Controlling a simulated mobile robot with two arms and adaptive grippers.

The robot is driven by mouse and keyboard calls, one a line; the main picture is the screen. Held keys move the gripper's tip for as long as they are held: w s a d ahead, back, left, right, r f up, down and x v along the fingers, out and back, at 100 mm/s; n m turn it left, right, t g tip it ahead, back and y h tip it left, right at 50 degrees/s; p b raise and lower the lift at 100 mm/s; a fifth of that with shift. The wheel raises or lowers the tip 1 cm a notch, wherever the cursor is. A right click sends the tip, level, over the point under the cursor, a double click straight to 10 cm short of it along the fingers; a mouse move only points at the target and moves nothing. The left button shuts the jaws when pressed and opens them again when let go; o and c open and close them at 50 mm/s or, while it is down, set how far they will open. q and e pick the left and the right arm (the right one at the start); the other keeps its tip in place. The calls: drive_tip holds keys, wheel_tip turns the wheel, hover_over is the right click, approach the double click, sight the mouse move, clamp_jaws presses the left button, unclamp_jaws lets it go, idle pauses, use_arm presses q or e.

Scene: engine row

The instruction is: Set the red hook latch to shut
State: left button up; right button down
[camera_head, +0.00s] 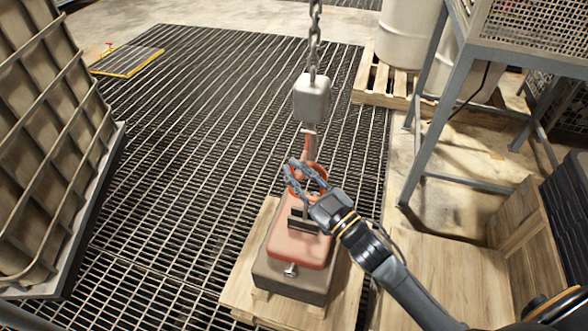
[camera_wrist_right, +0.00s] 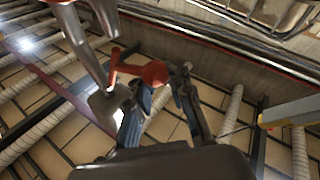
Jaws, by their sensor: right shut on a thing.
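A chain (camera_head: 315,35) hangs from the top of the head view and carries a grey block (camera_head: 312,98). Below the block hangs a red hook (camera_head: 310,146), whose lower part is partly hidden behind my right gripper (camera_head: 305,174). My right gripper is at the hook and shut on the red hook latch. In the right wrist view, a red piece (camera_wrist_right: 150,72) of the hook and latch shows by the fingers (camera_wrist_right: 163,95). The fingers hide part of it, so I cannot tell the latch's exact position. My left gripper is not in view.
Below the hook, a red-topped load (camera_head: 301,245) with a dark base sits on a wooden pallet (camera_head: 240,290). A steel-framed stand (camera_head: 425,140) and a white drum (camera_head: 408,30) stand at the right. A ribbed crate (camera_head: 45,130) is at the left. Open grating lies between.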

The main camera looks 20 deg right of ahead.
drive_tip(key=shift+s+f, duration=0.1)
drive_tip(key=shift+f, duration=0.65)
drive_tip(key=c, duration=1.5)
unclamp_jaws()
drive_tip(key=o, duration=0.3)
drive_tip(key=shift+s+r, duration=0.1)
drive_tip(key=shift+s, duration=0.05)
drive_tip(key=shift+o, duration=0.2)
drive_tip(key=shift+s, duration=0.1)
drive_tip(key=shift+r, duration=0.1)
drive_tip(key=shift+d, duration=0.1)
drive_tip(key=shift+s+d+f, duration=0.25)
drive_tip(key=shift+s, duration=0.2)
drive_tip(key=r+v, duration=0.1)
drive_tip(key=v, duration=0.9)
drive_tip(key=shift+s, duration=0.45)
drive_tip(key=shift+f, duration=0.15)
